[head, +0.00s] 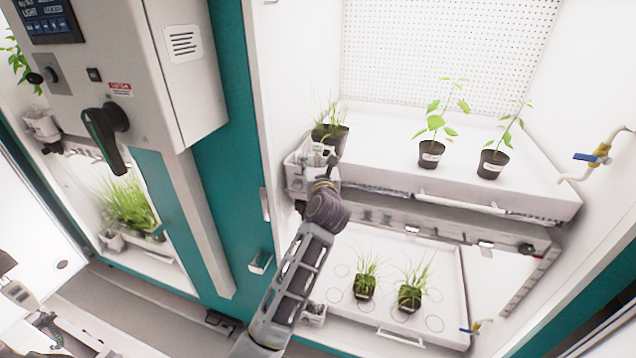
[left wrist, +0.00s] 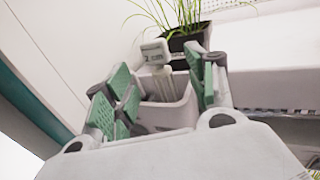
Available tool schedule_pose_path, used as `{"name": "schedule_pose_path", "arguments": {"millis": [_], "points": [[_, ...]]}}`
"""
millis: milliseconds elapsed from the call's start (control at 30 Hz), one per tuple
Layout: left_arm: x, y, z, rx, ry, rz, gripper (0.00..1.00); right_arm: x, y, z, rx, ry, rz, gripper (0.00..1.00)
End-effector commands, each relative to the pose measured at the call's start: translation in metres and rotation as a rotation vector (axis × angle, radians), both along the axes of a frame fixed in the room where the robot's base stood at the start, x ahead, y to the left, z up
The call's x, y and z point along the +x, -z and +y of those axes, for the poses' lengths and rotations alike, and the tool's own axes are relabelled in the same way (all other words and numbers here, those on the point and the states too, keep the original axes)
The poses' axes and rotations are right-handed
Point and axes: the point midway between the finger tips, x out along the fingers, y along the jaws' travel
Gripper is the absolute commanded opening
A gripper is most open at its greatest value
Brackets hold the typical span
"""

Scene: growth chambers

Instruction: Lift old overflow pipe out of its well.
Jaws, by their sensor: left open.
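The well is a pale grey open box (left wrist: 168,112) at the corner of the upper shelf; it also shows in the head view (head: 297,178). A whitish pipe (left wrist: 162,82) stands upright in it, with a pale tag marked "2" (left wrist: 155,50) at its top. My left gripper (left wrist: 162,72) is open, its green-padded fingers on either side of the pipe and well in the left wrist view. I cannot tell whether they touch. In the head view my left wrist partly covers the gripper (head: 330,163) and hides the pipe.
A dark pot of grass (head: 330,135) stands just behind the well. Two potted seedlings (head: 431,155) (head: 492,163) stand on the upper white tray (head: 540,190). Grass pots (head: 365,287) (head: 410,297) stand on the lower tray (head: 340,320). A chamber door handle (head: 103,135) juts out at left.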

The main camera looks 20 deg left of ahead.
Motion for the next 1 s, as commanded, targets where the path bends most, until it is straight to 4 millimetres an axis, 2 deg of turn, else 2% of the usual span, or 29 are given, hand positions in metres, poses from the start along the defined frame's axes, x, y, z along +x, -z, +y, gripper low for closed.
{"name": "schedule_pose_path", "arguments": {"millis": [500, 1000], "points": [[0.040, 0.000, 0.015, 0.000, 0.000, -0.001, 0.56, 0.000, 0.008, 0.004, 0.004, 0.002, 0.000, 0.40], [0.044, 0.000, 0.017, -0.001, 0.000, 0.000, 0.56, 0.000, 0.008, 0.005, 0.005, 0.001, 0.000, 0.40]]}}
